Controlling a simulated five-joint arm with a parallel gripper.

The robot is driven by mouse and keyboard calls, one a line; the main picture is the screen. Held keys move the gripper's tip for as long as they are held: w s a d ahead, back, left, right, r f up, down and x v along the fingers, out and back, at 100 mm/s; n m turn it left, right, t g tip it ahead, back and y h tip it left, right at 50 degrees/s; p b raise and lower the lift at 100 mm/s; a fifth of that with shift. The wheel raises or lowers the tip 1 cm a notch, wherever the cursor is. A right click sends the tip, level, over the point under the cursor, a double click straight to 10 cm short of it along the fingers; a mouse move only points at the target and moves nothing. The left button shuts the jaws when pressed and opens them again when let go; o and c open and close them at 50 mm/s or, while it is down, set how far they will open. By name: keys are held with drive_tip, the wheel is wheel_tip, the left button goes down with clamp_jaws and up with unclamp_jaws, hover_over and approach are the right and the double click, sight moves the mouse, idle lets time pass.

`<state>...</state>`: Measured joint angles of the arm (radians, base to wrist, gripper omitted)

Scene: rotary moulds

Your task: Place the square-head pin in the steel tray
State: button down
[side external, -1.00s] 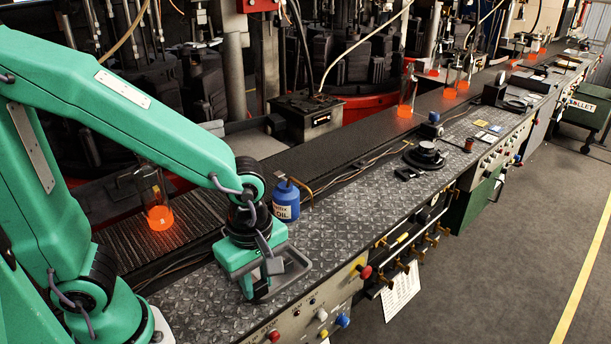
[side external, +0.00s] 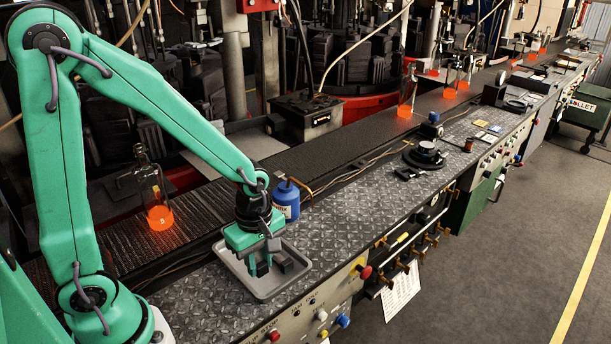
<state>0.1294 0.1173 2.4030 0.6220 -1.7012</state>
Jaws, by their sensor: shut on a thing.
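The steel tray (side external: 243,275) is a shallow grey tray with a raised rim on the near part of the tread-plate bench. My gripper (side external: 266,264) points down over the tray, its fingers inside the rim outline. It is shut on a dark, blocky piece, which I take to be the square-head pin (side external: 288,263); it shows at the right of the fingers. The fingers hide part of it, and its shape is hard to make out. I cannot tell whether it touches the tray floor.
A blue oil bottle (side external: 286,199) stands just behind the tray. A glowing glass bottle (side external: 158,205) stands on the conveyor (side external: 200,205) at the left. A round black fixture (side external: 425,156) sits further along the bench. The plate right of the tray is clear.

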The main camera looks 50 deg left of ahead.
sight(262, 281)
drive_tip(key=shift+w+a+f, duration=0.55)
drive_tip(key=shift+a, duration=0.15)
drive_tip(key=shift+f, duration=0.1)
drive_tip(key=shift+f, duration=1.9)
drive_tip(key=shift+f, duration=0.1)
drive_tip(key=c, duration=1.5)
unclamp_jaws()
drive_tip(key=shift+o, duration=0.2)
wheel_tip(262, 281, up, 12)
